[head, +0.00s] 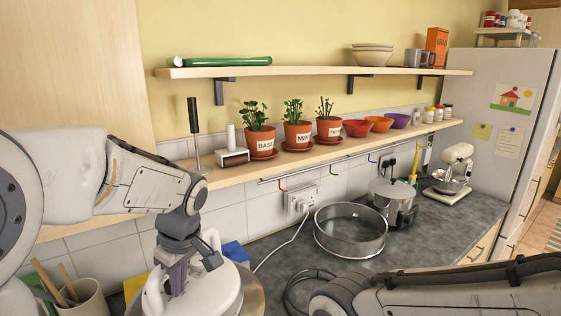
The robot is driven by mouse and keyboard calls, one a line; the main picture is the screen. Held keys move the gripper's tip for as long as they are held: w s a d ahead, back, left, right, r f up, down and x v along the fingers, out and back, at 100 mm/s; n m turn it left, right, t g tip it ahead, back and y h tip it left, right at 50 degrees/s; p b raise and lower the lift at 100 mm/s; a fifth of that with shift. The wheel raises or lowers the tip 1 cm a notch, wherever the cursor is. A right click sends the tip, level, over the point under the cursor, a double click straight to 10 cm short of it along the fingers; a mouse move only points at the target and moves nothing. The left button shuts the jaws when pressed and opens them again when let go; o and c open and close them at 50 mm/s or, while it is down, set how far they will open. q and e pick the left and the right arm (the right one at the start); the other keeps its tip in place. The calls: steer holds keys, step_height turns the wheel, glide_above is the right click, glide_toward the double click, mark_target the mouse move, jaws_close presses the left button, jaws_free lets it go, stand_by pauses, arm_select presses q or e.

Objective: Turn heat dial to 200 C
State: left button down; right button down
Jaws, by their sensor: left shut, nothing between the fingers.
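No heat dial or temperature marking can be made out in this view. My left gripper (180,278) is shut and empty. It points down in front of or over a round white appliance or lid (218,292) at the bottom left; I cannot tell whether they touch. My gripper and wrist hide part of this white thing. My right arm crosses the bottom right corner, and its gripper is not in view.
A wide metal ring-shaped pan (350,243), a steel pot (393,200) and a stand mixer (452,172) stand on the dark counter (430,240). A white cable runs to a wall socket (300,202). A low shelf (340,150) holds plant pots and bowls.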

arm_select(q)
step_height(320, 180, up, 5)
steer(key=p, duration=0.3)
steer(key=shift+r, duration=0.1)
